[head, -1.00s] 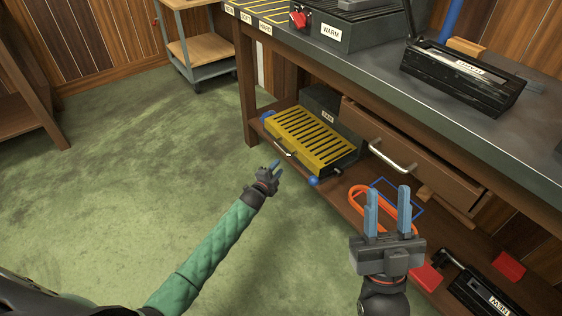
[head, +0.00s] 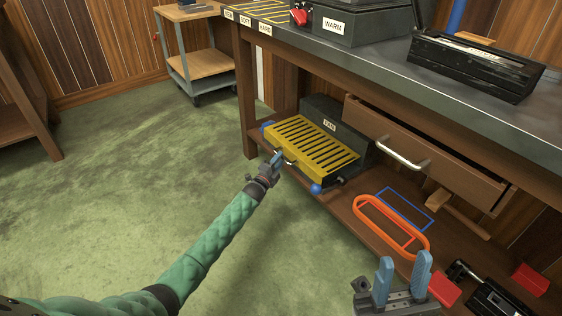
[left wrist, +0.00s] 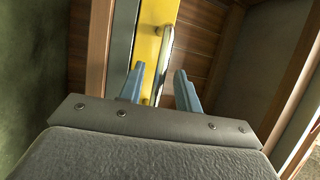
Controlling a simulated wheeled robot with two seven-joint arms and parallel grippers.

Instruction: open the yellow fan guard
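The yellow fan guard (head: 312,146) is a slotted yellow cover lying over the dark fan box (head: 325,120) on the bench's lower shelf. It looks closed. A metal handle (head: 286,158) sits on its front edge; it also shows in the left wrist view (left wrist: 166,50). My left gripper (head: 277,158) is at the front of the guard, close to the handle. In the left wrist view its blue fingers (left wrist: 158,85) are apart, with the handle ahead between them. Contact cannot be told. My right gripper (head: 402,280) is open and empty near the lower right.
An open drawer (head: 425,155) with a metal handle juts out above the shelf, right of the fan. An orange ring (head: 362,205), red blocks (head: 530,280) and a black tool lie on the shelf. A cart (head: 200,65) stands behind. The floor at left is clear.

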